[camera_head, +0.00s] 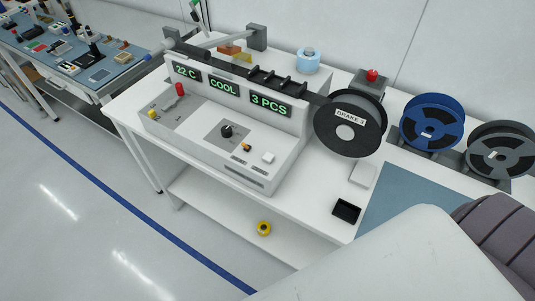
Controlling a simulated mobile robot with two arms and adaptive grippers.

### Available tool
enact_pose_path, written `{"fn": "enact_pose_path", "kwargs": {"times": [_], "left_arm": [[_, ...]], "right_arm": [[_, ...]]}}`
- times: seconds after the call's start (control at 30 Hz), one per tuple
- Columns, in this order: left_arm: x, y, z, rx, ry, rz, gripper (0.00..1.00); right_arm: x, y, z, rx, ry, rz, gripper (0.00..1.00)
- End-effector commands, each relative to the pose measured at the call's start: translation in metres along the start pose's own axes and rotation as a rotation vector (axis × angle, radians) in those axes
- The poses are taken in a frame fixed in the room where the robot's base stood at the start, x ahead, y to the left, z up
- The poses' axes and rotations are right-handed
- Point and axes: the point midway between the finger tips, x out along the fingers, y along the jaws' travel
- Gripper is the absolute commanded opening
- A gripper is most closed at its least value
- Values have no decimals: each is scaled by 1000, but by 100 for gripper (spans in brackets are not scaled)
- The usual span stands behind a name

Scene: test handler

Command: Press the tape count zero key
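The white test handler (225,137) stands on the bench, its displays reading 22 C, COOL and 3 PCS. On its sloped front panel are a white square key (268,158), a small orange-brown control (246,147), a black knob (227,131), a red post-like control (180,90) and a yellow button (152,114). The key labels are too small to read, so I cannot tell which one is the tape count zero key. Neither gripper shows in the head view; nothing of mine touches the panel.
A black reel marked BRAKE 3 (350,124) hangs at the handler's right end. A blue reel (432,122) and a grey reel (499,149) stand farther right. A small black tray (346,211) lies near the bench's front edge. My own white body part covers the lower right.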

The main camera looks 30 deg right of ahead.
Motion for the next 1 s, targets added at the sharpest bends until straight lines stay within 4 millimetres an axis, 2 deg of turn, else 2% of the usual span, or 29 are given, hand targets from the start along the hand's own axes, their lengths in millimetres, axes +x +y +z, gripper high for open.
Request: {"fn": "enact_pose_path", "kwargs": {"times": [0.03, 0.17, 1.0], "left_arm": [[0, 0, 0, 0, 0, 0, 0], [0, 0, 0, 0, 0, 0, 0], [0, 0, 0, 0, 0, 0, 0]], "right_arm": [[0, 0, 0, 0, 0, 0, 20], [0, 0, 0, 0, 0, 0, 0], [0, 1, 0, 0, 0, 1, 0]]}}
